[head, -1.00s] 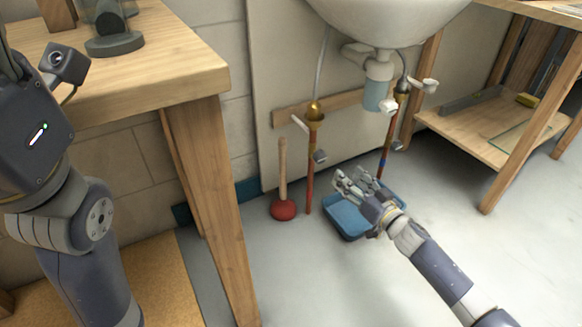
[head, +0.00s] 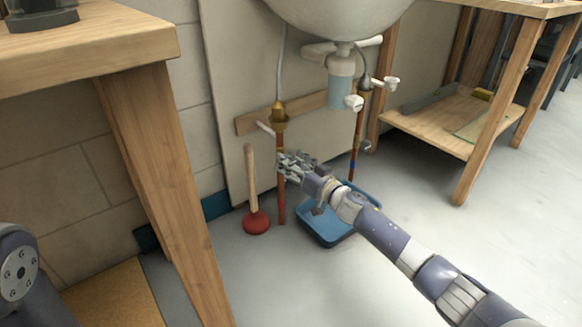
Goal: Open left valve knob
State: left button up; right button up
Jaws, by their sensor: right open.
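The left copper pipe (head: 281,190) rises under the sink to a brass fitting (head: 279,115), with a white lever (head: 265,128) sticking out to its left. The small grey knob seen earlier partway up this pipe is now hidden behind my right gripper (head: 285,166). My right gripper is open, its fingers in front of or beside the left pipe at about that height. I cannot tell whether it touches the knob or pipe. On the right pipe (head: 355,145) a similar grey knob (head: 365,147) shows. My left gripper is out of view.
A red plunger (head: 257,222) stands left of the left pipe. A blue tray (head: 328,232) lies on the floor under my right wrist. A wooden table (head: 150,50) is at the left, a wooden shelf (head: 425,125) at the right. The sink (head: 340,15) hangs above.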

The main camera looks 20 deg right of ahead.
jog(key=shift+w+a, duration=0.15)
jog(key=shift+w, duration=0.3)
jog(key=c, duration=1.1)
jog(key=shift+o, duration=0.2)
